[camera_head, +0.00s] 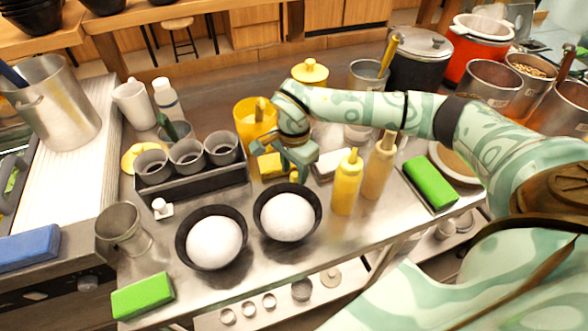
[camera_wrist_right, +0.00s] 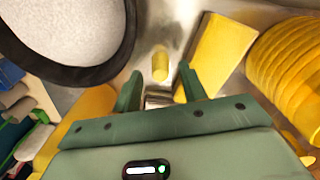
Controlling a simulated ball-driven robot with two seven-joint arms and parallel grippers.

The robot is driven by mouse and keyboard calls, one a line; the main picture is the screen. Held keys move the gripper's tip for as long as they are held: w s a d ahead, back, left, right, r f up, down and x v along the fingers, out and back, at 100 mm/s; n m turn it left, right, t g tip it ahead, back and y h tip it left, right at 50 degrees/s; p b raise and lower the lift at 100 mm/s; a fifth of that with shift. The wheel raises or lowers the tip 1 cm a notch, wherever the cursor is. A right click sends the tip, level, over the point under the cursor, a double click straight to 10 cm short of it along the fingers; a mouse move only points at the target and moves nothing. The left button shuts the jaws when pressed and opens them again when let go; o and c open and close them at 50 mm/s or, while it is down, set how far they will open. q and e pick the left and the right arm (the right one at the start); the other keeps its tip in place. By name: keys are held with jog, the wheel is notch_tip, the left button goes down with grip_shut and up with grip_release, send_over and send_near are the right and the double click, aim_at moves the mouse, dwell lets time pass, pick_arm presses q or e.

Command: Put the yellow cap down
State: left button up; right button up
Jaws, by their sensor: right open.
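The yellow cap (camera_wrist_right: 160,65) is a small yellow cylinder on the steel counter in the right wrist view. It is just beyond my right gripper's fingertips and looks apart from both. In the head view the cap (camera_head: 293,175) is a small yellow spot, partly hidden beneath my right gripper (camera_head: 298,168). The right gripper points down over the counter behind the bowls. Its two fingers are spread with nothing between them in the right wrist view (camera_wrist_right: 162,85). My left gripper is not in view.
Two black bowls with white contents (camera_head: 214,240) (camera_head: 289,216) stand in front. A yellow block (camera_head: 268,166) and a yellow container (camera_head: 252,122) are close to the gripper. Yellow (camera_head: 346,184) and tan (camera_head: 378,168) bottles stand to its right, a three-cup rack (camera_head: 205,183) to its left.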

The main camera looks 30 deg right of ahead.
aim_at(294, 174)
notch_tip(294, 174, up, 12)
jog(key=p, duration=0.2)
jog(key=shift+f, duration=0.15)
dwell(0.4)
